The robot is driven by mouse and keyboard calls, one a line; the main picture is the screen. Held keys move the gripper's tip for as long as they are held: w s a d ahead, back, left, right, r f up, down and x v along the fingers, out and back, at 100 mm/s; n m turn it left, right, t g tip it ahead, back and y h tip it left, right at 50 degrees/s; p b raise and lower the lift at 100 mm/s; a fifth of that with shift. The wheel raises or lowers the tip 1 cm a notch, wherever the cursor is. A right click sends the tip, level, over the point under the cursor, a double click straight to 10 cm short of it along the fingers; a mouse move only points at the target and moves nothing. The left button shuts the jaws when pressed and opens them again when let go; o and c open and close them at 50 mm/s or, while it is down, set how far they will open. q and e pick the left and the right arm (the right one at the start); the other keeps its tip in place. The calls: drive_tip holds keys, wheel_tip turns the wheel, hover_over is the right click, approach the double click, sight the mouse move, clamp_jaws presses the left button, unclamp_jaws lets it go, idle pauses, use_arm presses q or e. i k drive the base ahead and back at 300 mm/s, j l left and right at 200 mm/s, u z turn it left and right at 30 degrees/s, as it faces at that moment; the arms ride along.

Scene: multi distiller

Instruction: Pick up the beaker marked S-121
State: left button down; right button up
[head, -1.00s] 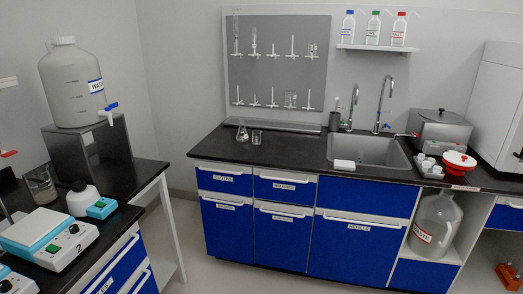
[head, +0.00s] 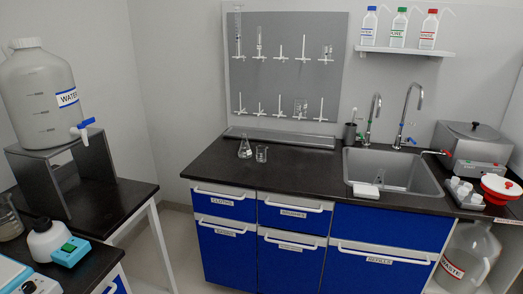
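Several beakers show, but I cannot read S-121 on any of them. A small clear beaker (head: 262,153) stands upright on the black counter by the drying rack, next to a conical flask (head: 245,147). Another beaker (head: 300,107) hangs on the grey pegboard (head: 330,75). Neither of my grippers is in view.
The sink (head: 395,172) with two taps lies right of the open counter (head: 215,160). A water carboy (head: 35,95) stands on a metal stand on the left bench, near a white bottle (head: 48,240). Floor between bench and counter is free.

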sight(260, 155)
drive_tip(key=i+u, duration=0.25)
drive_tip(key=i, duration=0.15)
drive_tip(key=i+l+u, duration=0.4)
drive_tip(key=i+u, duration=0.15)
drive_tip(key=i, duration=0.2)
